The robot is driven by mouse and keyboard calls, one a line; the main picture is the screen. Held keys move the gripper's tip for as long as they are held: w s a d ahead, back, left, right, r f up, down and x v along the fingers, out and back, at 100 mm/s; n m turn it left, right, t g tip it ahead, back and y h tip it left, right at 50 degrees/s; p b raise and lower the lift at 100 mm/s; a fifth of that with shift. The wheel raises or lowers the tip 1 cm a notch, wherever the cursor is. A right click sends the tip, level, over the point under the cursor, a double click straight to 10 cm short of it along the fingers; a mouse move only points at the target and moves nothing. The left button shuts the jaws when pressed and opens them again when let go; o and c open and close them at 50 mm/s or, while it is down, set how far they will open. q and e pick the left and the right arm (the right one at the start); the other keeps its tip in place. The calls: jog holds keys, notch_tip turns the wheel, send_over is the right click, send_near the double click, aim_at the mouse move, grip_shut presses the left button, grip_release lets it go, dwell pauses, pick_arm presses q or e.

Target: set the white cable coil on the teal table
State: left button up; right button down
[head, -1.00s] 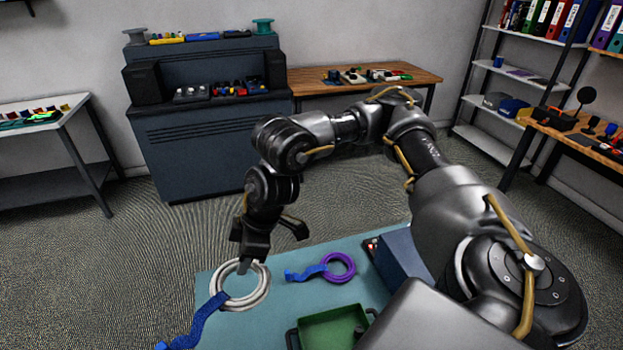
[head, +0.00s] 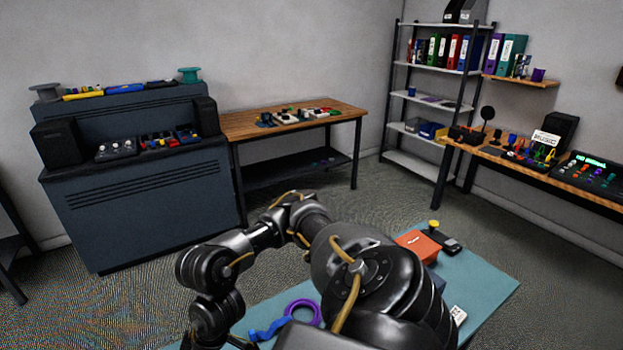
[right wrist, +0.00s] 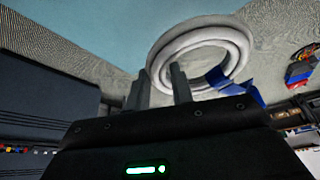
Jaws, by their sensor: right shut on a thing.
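The white cable coil (right wrist: 236,45) shows in the right wrist view, with a blue strap (right wrist: 245,95) on its lower right side. My right gripper (right wrist: 160,88) is shut on the coil's rim, with one finger on each side of it. In this view the coil overlaps the edge of the teal table (right wrist: 85,22) and the grey floor; its height above the table cannot be told. In the head view the teal table (head: 487,290) shows at the bottom, partly hidden by my right arm. The white coil and right fingers are outside the head view. My left gripper is not in view.
A purple coil (head: 316,304) with a blue strap (head: 266,331) lies on the table, left of my arm. An orange-red box (head: 418,246) and a black device (head: 452,247) stand toward the far edge. The table's right part looks mostly clear.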

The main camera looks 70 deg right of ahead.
jog(key=s+d+f+m+h, duration=0.1)
jog(key=s+d+f+m, duration=0.2)
jog(key=s+d, duration=0.3)
jog(key=shift+s+d+f+m+t, duration=0.2)
jog(key=shift+d+f+m+t, duration=0.1)
jog(key=shift+d+f, duration=0.6)
